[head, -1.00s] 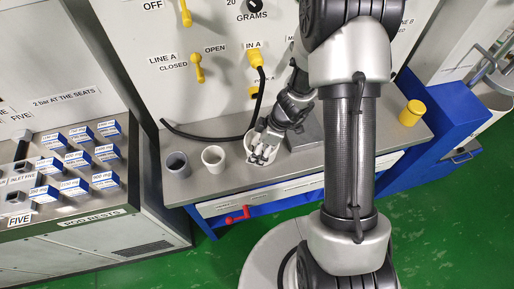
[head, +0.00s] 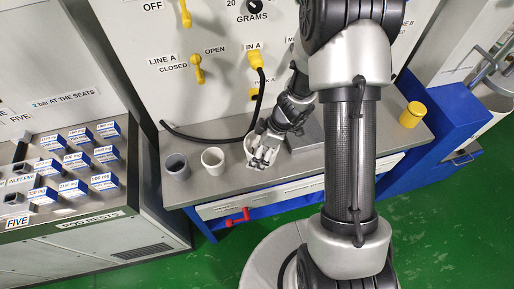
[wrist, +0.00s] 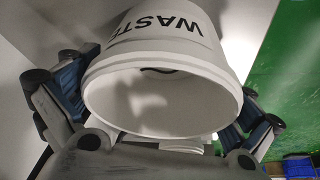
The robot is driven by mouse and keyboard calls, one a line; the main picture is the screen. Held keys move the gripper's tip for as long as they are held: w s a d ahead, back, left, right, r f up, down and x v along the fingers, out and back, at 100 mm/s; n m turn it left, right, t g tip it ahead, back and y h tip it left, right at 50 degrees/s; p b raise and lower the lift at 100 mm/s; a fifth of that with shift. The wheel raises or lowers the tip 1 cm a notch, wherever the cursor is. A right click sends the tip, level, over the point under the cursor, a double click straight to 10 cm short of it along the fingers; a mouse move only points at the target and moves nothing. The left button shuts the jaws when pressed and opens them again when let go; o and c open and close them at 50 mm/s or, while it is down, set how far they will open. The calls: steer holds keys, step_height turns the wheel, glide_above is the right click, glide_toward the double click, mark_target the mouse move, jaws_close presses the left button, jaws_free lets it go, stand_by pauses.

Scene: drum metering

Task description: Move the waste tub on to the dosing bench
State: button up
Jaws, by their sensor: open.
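The white waste tub (head: 249,148) shows at the grey bench top (head: 300,160), partly hidden by my gripper (head: 262,161). I cannot tell whether its base touches the bench. In the wrist view the tub (wrist: 160,55) fills the middle, with the word WASTE on its side and its open rim towards the camera. My gripper (wrist: 160,115) is open, with one finger on each side of the tub. I cannot tell whether the fingers touch it.
A grey cup (head: 176,167) and a white cup (head: 213,160) stand left of the tub. A black hose (head: 205,137) runs behind them. A yellow cylinder (head: 412,114) stands at the right end. A cabinet with blue-sided blocks (head: 75,160) is at the left.

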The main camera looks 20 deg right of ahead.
steer(key=p+v, duration=0.4)
steer(key=v, duration=0.9)
steer(key=s+a+r+m+t, duration=0.1)
steer(key=s+a+r+m, duration=0.15)
steer(key=r, duration=0.45)
steer(key=s+a+r+m, duration=0.2)
steer(key=s+r, duration=0.1)
steer(key=r, duration=0.4)
steer(key=s+r+m+t+h, duration=0.1)
steer(key=s+r+m+h, duration=0.1)
steer(key=s+r+m, duration=0.2)
steer(key=s+d+r+m+t+h, duration=0.1)
steer(key=s+r+m, duration=0.3)
steer(key=s, duration=0.5)
steer(key=shift+s+d+r+m+h, duration=0.25)
steer(key=shift+s+r+m+h, duration=0.15)
steer(key=shift+m+h, duration=0.15)
